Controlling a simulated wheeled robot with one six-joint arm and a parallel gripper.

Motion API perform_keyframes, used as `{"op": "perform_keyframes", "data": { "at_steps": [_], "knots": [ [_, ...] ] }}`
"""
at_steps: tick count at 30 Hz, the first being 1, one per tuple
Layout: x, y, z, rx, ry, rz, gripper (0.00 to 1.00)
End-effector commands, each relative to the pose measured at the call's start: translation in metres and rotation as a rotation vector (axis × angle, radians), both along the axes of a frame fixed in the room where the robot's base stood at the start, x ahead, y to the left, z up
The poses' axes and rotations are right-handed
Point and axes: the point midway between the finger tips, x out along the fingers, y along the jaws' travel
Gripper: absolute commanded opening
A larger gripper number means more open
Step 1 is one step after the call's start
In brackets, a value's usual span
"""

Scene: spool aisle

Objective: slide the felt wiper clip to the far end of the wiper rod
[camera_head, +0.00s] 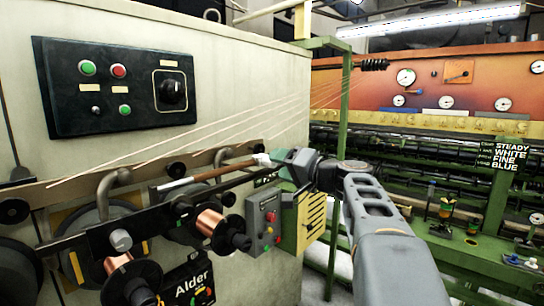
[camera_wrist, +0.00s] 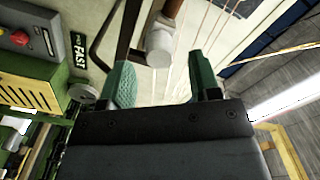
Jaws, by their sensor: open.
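The wiper rod (camera_head: 210,175) is a thin brown rod running along the machine's front in the head view. A pale, whitish piece that looks like the felt wiper clip (camera_head: 262,159) sits at its right end, beside my gripper (camera_head: 280,160). In the wrist view the pale piece (camera_wrist: 160,47) is a short cylinder at the end of the brown rod (camera_wrist: 171,9). My gripper (camera_wrist: 164,82) is open there, its green fingers to either side and the piece just beyond the gap between the fingertips. I see no contact.
A dark bar (camera_wrist: 127,28) runs close beside the rod. Thin wires (camera_head: 240,112) stretch above it. Copper spools (camera_head: 211,222) and a grey button box (camera_head: 265,220) sit below. A green post (camera_head: 345,110) stands behind my arm.

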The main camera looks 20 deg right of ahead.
Motion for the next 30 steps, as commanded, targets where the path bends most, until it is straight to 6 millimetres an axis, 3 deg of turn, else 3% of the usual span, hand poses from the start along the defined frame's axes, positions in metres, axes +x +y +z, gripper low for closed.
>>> {"op": "perform_keyframes", "data": {
  "at_steps": [9,21,30],
  "knots": [
    [0.03,0.014,0.001,0.0,0.0,0.0,0.57],
    [0.034,0.016,0.0,0.0,0.001,-0.001,0.57],
    [0.034,0.016,-0.001,-0.001,0.001,0.0,0.29]
  ]
}}
